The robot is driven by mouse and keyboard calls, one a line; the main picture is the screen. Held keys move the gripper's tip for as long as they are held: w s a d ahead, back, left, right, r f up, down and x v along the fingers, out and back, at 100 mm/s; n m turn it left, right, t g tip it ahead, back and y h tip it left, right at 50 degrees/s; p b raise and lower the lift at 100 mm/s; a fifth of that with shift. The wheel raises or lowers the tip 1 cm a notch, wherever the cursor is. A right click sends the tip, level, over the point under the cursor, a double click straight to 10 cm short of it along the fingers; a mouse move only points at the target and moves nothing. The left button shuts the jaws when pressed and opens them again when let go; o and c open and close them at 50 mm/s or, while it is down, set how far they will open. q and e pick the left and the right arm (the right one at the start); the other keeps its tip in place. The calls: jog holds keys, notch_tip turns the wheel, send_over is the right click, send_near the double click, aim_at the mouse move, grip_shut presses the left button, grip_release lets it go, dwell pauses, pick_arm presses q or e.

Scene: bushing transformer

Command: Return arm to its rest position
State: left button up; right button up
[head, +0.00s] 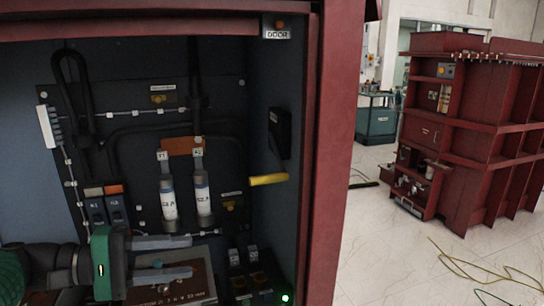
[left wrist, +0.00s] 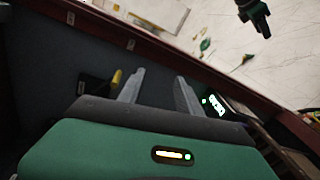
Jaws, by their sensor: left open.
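My left gripper (head: 191,256) comes in from the lower left of the head view, in the lower part of the open red cabinet (head: 323,150). Its two grey fingers point right, apart, with nothing between them. In the left wrist view the same gripper (left wrist: 160,76) shows its fingers spread and empty. A green and black shape at the top right of the left wrist view looks like my right gripper (left wrist: 256,16), above the pale floor. Its jaws are too small to read. The right arm is not in the head view.
Two white fuse-like cylinders (head: 203,195) stand on the cabinet's back panel. A yellow handle (head: 268,179) sticks out at the right inner wall. A labelled plate (head: 185,290) lies below my left fingers. Another red cabinet (head: 470,130) stands at right, with cables (head: 470,265) on the floor.

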pick_arm(q)
jog(key=s+d+f+n+g+y, duration=0.15)
jog(key=f+y, duration=0.25)
jog(key=f, duration=0.7)
jog(key=s+d+f+m+g+y, duration=0.1)
jog(key=s+f+g+y, duration=0.15)
jog(key=f, duration=0.95)
jog(key=s+a+f+m+t+y, duration=0.1)
jog(key=s+a+f+m+y, duration=0.3)
jog(key=f, duration=0.3)
jog(key=s+a+f+m+y, duration=0.1)
jog(key=s+f+m+y, duration=0.2)
jog(key=s+f+y, duration=0.3)
notch_tip(320, 180, up, 17)
jog(key=w+h+p, duration=0.1)
jog(key=p, duration=1.7)
jog(key=shift+w+a, duration=0.15)
jog(key=shift+a, duration=0.05)
jog(key=shift+f, duration=0.1)
